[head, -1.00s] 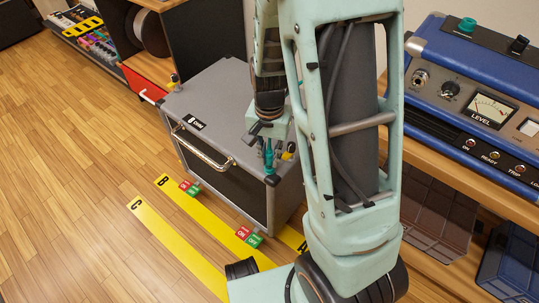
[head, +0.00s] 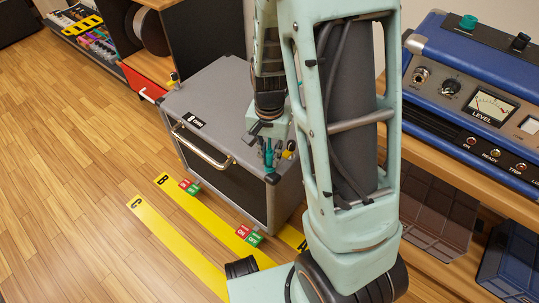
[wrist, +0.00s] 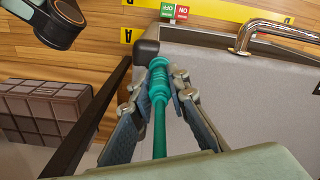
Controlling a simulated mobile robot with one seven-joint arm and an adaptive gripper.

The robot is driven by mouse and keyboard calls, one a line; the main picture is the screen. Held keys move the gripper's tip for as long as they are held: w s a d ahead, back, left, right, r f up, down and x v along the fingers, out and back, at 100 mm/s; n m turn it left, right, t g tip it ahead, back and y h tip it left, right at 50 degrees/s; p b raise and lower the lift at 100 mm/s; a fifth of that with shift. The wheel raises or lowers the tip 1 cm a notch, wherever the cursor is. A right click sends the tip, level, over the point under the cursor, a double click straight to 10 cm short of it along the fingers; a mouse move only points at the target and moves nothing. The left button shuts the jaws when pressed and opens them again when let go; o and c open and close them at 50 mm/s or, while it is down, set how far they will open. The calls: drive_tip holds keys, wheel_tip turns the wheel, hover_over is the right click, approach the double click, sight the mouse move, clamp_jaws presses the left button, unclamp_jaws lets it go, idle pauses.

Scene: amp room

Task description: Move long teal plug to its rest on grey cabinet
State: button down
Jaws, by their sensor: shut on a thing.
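My gripper (wrist: 160,88) is shut on the long teal plug (wrist: 159,122), which runs lengthwise between the fingers in the wrist view. The plug's thicker ribbed end points toward the dark corner piece of the grey cabinet (wrist: 235,90). In the head view, my gripper (head: 267,150) is over the front right corner of the grey cabinet (head: 220,95). Whether the plug touches the cabinet top cannot be told. No rest for it is clearly visible.
The cabinet has a metal handle (head: 204,150) on its front. A small yellow piece (head: 289,149) shows beside my gripper. Yellow floor strips (head: 185,250) lie in front. A blue amplifier (head: 480,100) stands on a wooden bench to the right. The wooden floor at left is clear.

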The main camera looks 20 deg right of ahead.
drive_tip(key=shift+f, duration=0.25)
idle(0.4)
drive_tip(key=c, duration=1.8)
unclamp_jaws()
